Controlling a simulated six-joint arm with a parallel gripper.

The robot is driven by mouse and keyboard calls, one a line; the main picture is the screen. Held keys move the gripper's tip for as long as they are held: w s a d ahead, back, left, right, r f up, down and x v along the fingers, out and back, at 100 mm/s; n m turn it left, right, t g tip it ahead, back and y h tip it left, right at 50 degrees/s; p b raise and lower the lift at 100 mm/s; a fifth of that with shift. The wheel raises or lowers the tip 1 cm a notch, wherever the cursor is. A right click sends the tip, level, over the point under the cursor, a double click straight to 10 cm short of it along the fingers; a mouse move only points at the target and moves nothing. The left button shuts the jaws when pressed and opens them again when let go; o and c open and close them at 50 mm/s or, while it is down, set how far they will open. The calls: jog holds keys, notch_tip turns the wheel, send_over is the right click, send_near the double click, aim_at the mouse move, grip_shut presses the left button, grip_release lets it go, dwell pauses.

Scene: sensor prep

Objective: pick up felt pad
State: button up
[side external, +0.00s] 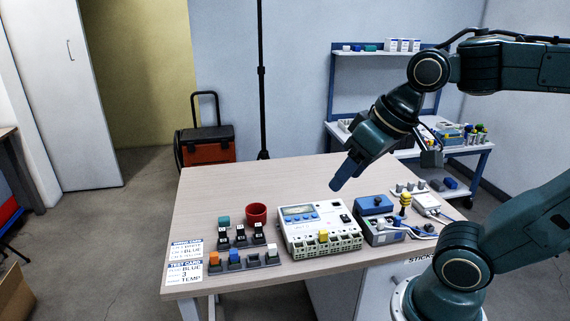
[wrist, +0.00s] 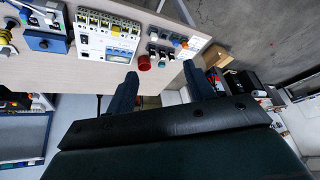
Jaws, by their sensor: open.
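No piece is clearly recognisable as the felt pad. A blue-topped box also shows at the upper left of the wrist view (wrist: 45,41). I cannot tell whether this is felt. My gripper (side external: 338,186) is open and empty, tilted down above the table, beyond the white panel device. Its two blue fingers stand apart in the wrist view (wrist: 161,70), with nothing between them.
Racks of small blocks (side external: 243,262) and printed cards (side external: 185,272) lie at the front left. A small yellow-knobbed part (side external: 405,199) stands at right. The table's back left (side external: 235,180) is clear.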

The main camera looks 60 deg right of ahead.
jog(key=w+d+m, duration=0.1)
jog(key=w+m, duration=0.6)
jog(key=w, duration=0.4)
jog(key=m+g+y, duration=0.2)
jog(key=m+y, duration=0.1)
jog(key=m, duration=1.5)
send_over(227, 218)
jog(key=s+d, duration=0.4)
notch_tip(227, 218, down, 19)
jog(key=shift+x, duration=4.45)
jog(key=shift+d, duration=0.1)
jog(key=shift+f, duration=0.15)
jog(key=shift+a+x, duration=0.2)
jog(key=shift+x, duration=2.3)
